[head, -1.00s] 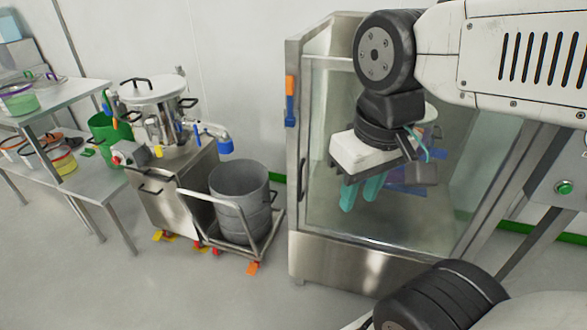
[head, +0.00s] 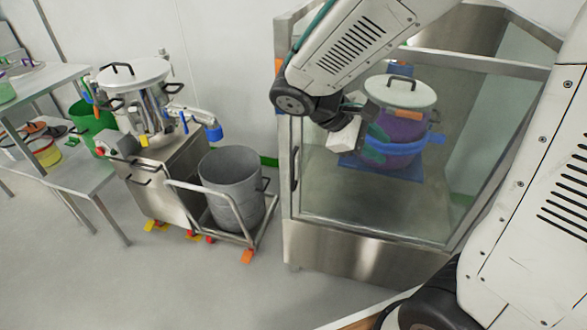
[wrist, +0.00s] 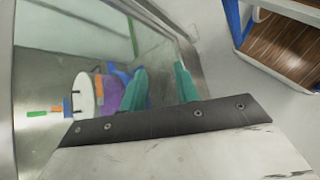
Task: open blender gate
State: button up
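The blender gate (head: 330,190) is a clear panel in a steel frame on the front of a tall cabinet, and it looks shut. A dark vertical handle (head: 296,168) is on its left edge. Behind the glass is a purple vessel (head: 400,128) with a white lid and blue bands; it also shows in the wrist view (wrist: 112,92). My gripper (head: 374,146) is in front of the glass, right of the handle and apart from it. In the wrist view my gripper's teal fingers (wrist: 160,82) are spread with nothing between them.
A grey bin (head: 232,185) on a wheeled cart stands left of the cabinet. A steel machine (head: 165,180) and a bench (head: 75,165) are farther left. The floor (head: 170,285) in front is clear. A wood-brown surface (wrist: 285,45) shows in the wrist view.

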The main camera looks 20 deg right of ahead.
jog(key=w+a+f+n+t+h, duration=0.35)
jog(key=w+f+n, duration=0.25)
jog(key=w, duration=0.3)
jog(key=n+t, duration=1.1)
jog(key=n, duration=0.2)
send_near(292, 170)
jog(key=x, duration=1)
jog(key=shift+w+d, duration=0.25)
jog(key=shift+w, duration=0.05)
grip_shut()
